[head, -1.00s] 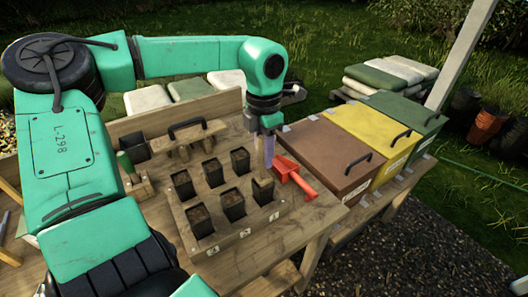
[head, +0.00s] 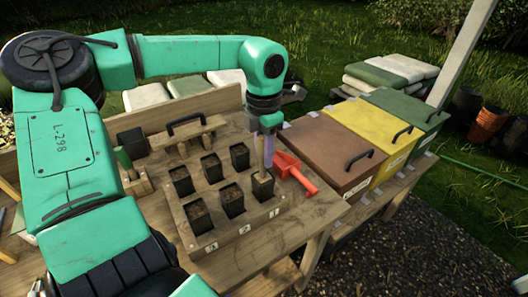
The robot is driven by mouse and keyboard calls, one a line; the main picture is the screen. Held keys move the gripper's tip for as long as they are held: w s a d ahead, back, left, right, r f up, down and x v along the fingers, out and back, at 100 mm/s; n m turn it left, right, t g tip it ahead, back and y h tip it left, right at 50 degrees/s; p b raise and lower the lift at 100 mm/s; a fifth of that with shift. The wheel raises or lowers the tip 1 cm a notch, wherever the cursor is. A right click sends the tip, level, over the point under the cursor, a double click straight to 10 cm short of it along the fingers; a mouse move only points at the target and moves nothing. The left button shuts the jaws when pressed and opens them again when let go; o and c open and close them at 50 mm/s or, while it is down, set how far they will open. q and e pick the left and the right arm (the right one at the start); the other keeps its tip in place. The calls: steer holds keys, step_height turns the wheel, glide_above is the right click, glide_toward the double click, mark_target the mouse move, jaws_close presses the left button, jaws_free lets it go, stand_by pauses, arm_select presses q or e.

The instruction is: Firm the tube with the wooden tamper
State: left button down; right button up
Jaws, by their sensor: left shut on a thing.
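My left gripper (head: 266,140) reaches down over the right end of the wooden tube rack (head: 195,240). It is shut on the upright wooden tamper (head: 260,152), a pale shaft partly hidden by the gripper. The tamper's lower end is at the mouth of the black square tube (head: 263,191) at the front right, behind the rightmost number label. I cannot tell how deep it sits. Several other dark tubes stand in two rows, such as the front middle tube (head: 232,204), with brown fill in their tops. My right gripper is out of view.
A red scoop (head: 297,172) lies close to the right of the tamper. Brown (head: 325,150), yellow (head: 372,132) and green (head: 408,115) lidded bins stand further right. A wooden block with a black handle (head: 185,126) stands behind the rack.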

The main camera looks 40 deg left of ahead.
arm_select(q)
steer(key=shift+f+b, duration=0.55)
steer(key=shift+b, duration=0.05)
stand_by(1.3)
steer(key=shift+s+f, duration=0.1)
stand_by(0.5)
steer(key=shift+r+p, duration=0.75)
steer(key=shift+r, duration=0.35)
steer(key=shift+r+p, duration=3.15)
steer(key=shift+r, duration=1.3)
